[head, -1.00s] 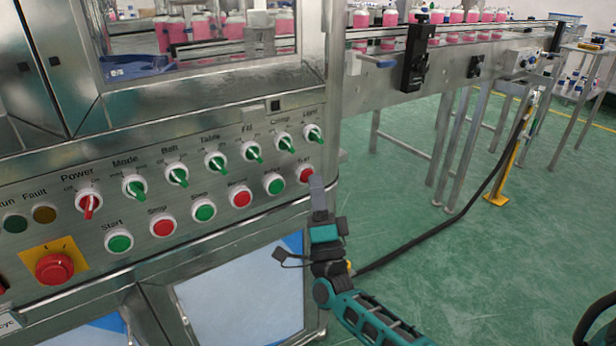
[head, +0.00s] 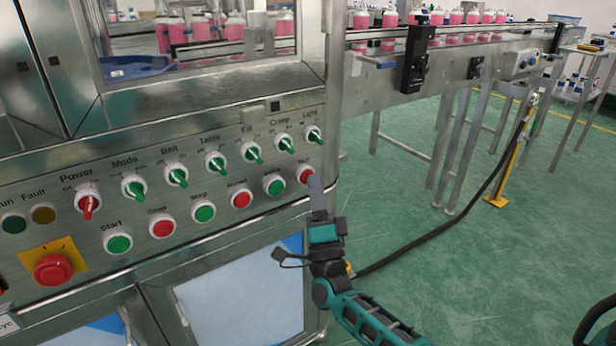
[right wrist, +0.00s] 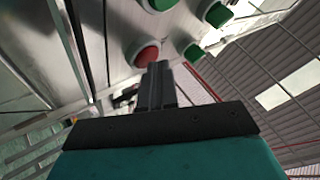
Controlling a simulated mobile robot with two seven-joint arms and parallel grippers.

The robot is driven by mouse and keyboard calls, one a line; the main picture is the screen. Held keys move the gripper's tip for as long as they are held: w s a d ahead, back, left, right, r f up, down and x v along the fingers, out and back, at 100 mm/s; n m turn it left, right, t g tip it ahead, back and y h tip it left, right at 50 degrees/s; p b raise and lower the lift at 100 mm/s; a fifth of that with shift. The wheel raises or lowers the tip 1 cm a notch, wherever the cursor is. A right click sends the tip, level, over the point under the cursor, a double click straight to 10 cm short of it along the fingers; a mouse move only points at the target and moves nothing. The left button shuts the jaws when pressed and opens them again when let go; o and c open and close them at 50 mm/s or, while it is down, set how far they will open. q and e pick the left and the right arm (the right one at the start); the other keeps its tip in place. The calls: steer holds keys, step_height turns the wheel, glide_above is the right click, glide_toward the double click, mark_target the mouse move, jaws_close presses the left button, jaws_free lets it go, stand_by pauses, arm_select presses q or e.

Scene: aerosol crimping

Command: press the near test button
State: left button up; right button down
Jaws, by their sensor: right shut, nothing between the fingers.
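The test button (head: 306,175) is the red round button at the right end of the lower button row on the steel control panel (head: 215,275). Its label is partly legible. My right gripper (head: 314,182) is shut and empty, its fingertips at the lower right edge of that button, covering part of it. In the right wrist view the shut fingers (right wrist: 157,70) point at a red button (right wrist: 147,54), with the tips overlapping its lower edge. I cannot tell for certain whether they touch. My left gripper is not in view.
A green button (head: 274,185) sits just left of the test button, and the Light knob (head: 313,135) is above it. A conveyor (head: 460,65) with pink bottles runs behind. The green floor at right is mostly clear.

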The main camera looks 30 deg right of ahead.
steer(key=shift+s+y, duration=0.3)
steer(key=shift+s, duration=0.35)
steer(key=shift+s+p, duration=0.1)
steer(key=shift+p, duration=0.25)
steer(key=s+p, duration=0.1)
steer(key=s, duration=0.1)
steer(key=s+p, duration=0.1)
steer(key=s, duration=0.1)
steer(key=shift+s+d, duration=0.2)
steer(key=shift+s, duration=0.2)
